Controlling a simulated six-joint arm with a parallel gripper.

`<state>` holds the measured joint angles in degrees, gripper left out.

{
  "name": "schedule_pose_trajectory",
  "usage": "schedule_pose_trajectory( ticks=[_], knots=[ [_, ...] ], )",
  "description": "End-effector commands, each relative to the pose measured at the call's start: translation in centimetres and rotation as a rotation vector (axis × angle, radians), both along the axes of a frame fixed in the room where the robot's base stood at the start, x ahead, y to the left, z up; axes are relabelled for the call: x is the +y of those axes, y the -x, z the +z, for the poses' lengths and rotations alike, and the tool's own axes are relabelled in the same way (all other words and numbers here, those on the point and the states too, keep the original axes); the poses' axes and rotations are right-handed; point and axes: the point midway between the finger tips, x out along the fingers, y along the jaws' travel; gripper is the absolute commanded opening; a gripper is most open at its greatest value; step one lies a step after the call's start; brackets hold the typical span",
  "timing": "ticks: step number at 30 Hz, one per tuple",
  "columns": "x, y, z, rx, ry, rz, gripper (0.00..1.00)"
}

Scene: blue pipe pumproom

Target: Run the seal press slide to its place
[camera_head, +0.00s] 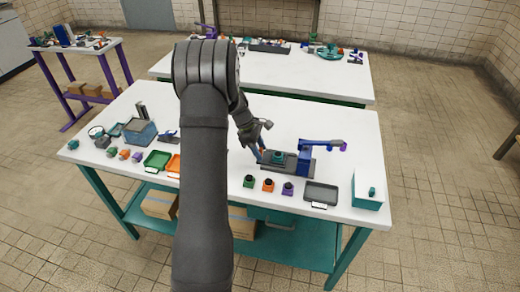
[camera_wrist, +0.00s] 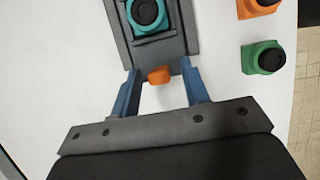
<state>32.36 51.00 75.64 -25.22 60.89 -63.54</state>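The seal press (camera_head: 304,158) stands on the near white table, with a blue post, a lever arm reaching right and a dark grey base. On its base sits a teal block with a black round top (camera_wrist: 146,12); it also shows in the head view (camera_head: 278,157). A small orange knob (camera_wrist: 159,75) sticks out from the end of the grey slide (camera_wrist: 124,42). My gripper (camera_wrist: 160,82) is open, its two blue fingers on either side of the knob with gaps visible. In the head view my gripper (camera_head: 261,155) is at the press's left end.
Green, orange and purple blocks (camera_head: 268,185) with black tops stand in front of the press. A grey tray (camera_head: 321,194) and a teal box (camera_head: 367,191) are to the right. Green and orange trays, a bin (camera_head: 139,132) and small parts lie left.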

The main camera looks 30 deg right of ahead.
Motion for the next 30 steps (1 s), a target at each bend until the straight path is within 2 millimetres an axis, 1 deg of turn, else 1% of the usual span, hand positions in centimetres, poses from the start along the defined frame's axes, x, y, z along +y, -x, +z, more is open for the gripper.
schedule_pose_trajectory(
  ticks=[5,8,11,21,27,30],
  knots=[
    [0.0,0.0,0.4,0.001,0.001,0.0,0.42],
    [0.4,-0.4,1.4,0.0,0.001,0.0,0.42],
    [0.9,-0.9,3.2,-0.002,0.002,0.0,0.42],
    [3.2,-3.2,10.9,-0.003,0.002,0.002,0.42],
    [4.2,-4.2,14.3,-0.002,0.002,0.0,0.42],
    [4.5,-4.5,15.4,-0.001,0.001,0.001,0.42]
  ],
)
